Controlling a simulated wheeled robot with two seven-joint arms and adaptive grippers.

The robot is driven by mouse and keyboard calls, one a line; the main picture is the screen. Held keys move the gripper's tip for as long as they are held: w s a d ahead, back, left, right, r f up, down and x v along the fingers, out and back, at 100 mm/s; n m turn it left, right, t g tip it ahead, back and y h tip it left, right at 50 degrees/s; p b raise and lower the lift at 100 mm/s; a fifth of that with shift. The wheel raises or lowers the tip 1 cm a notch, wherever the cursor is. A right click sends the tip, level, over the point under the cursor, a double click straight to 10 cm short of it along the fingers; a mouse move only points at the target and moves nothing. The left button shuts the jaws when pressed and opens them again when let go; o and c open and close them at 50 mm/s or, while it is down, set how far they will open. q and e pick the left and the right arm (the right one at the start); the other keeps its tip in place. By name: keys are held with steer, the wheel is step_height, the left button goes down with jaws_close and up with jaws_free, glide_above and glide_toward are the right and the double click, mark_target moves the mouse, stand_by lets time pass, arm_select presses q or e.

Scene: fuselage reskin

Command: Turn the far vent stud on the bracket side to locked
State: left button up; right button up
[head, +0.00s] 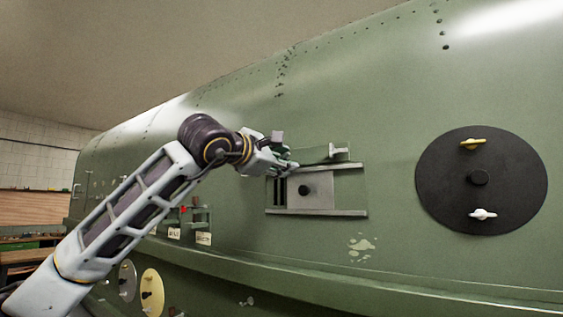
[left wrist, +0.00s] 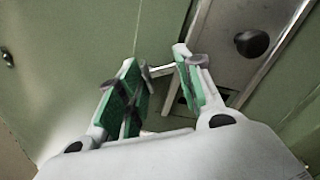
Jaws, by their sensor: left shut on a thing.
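My left gripper (head: 288,166) is at the upper left corner of a rectangular vent frame with metal rails (head: 318,212). The left wrist view shows its two green-padded fingers (left wrist: 160,85) a small gap apart. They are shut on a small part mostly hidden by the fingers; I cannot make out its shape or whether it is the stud. A pale metal edge (left wrist: 160,70) shows between the fingertips. A pale T-shaped piece (head: 339,150) stands at the frame's upper right, clear of the gripper. My right gripper is not in view.
The vent's sliding plate has a dark knob (head: 304,190), also seen in the left wrist view (left wrist: 252,43). A black round cover (head: 447,180) with a yellow wing stud (head: 472,143) and a white one (head: 483,214) is to the right. A green ledge (head: 400,283) runs below.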

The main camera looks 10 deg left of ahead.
arm_select(q)
steer(key=m, duration=0.6)
steer(key=shift+w+a+f, duration=0.15)
steer(key=shift+a, duration=0.15)
steer(key=shift+p, duration=0.3)
steer(key=o, duration=1)
steer(key=shift+v, duration=6.05)
steer(key=shift+f, duration=0.1)
